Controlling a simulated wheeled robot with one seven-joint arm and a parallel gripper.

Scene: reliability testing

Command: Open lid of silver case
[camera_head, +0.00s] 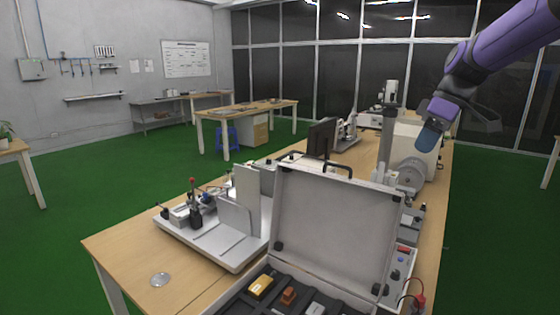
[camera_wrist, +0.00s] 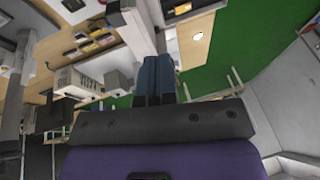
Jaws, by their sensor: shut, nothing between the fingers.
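The silver case (camera_head: 225,298) stands at the near edge of the wooden table, cut off by the bottom of the head view. Its lid (camera_head: 335,225) is raised, standing nearly upright with its pale inside facing me. Dark foam in the base holds a yellow item (camera_head: 260,286), an orange-brown item (camera_head: 288,296) and others. My gripper (camera_head: 432,137) is up at the right, beyond and above the lid, apart from it. Its blue fingers are together and empty, and they also show in the wrist view (camera_wrist: 157,68).
A white device with flat plates (camera_head: 215,225) stands left of the case. A machine with a grey round part (camera_head: 411,174) and a dark monitor (camera_head: 321,138) stand behind the lid. A red-and-black control panel (camera_head: 398,265) is at the right. The table's left front corner is mostly clear.

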